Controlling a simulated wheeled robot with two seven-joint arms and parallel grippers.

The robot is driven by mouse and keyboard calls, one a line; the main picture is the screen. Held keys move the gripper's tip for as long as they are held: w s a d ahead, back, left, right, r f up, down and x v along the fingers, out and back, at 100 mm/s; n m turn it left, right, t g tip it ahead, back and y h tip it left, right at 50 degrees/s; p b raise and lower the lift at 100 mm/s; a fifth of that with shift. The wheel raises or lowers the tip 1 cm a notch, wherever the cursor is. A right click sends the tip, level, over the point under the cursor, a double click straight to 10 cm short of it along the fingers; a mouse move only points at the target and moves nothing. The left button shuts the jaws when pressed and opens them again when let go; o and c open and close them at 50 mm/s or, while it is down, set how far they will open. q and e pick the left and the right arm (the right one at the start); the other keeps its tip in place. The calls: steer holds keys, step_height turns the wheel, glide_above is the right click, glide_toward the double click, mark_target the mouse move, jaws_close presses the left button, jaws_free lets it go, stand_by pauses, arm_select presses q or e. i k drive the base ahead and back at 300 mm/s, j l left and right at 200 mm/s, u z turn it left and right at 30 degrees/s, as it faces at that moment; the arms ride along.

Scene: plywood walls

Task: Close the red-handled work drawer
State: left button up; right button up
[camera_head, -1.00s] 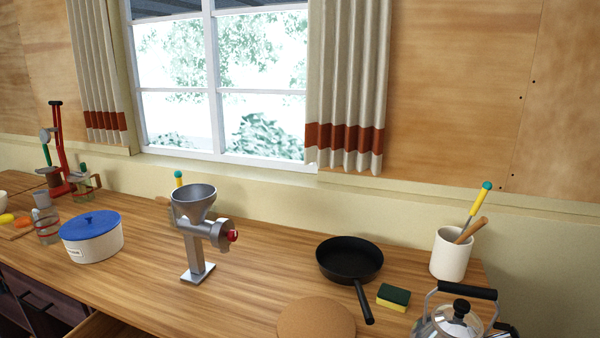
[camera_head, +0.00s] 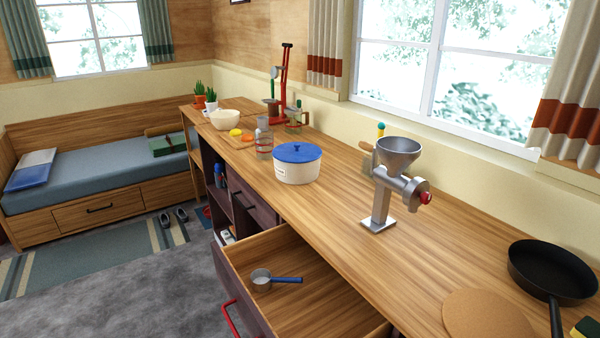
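The work drawer (camera_head: 228,280) under the wooden counter is pulled out. Its red handle (camera_head: 231,318) is on the dark front panel at the lower left of the head view. A metal scoop with a blue handle (camera_head: 262,280) lies inside the drawer. The drawer's near end is cut off by the picture's bottom edge. Neither of my grippers is in view.
The counter (camera_head: 345,205) carries a blue-lidded pot (camera_head: 297,164), a metal grinder (camera_head: 383,190), a black pan (camera_head: 550,272) and a round cork mat (camera_head: 487,315). Grey floor (camera_head: 130,285) lies open left of the drawer. A bed (camera_head: 95,178) stands at the far left.

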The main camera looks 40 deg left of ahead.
mark_target(325, 305)
steer(key=u, duration=1.6)
steer(key=i+z, duration=0.2)
steer(key=z, duration=0.2)
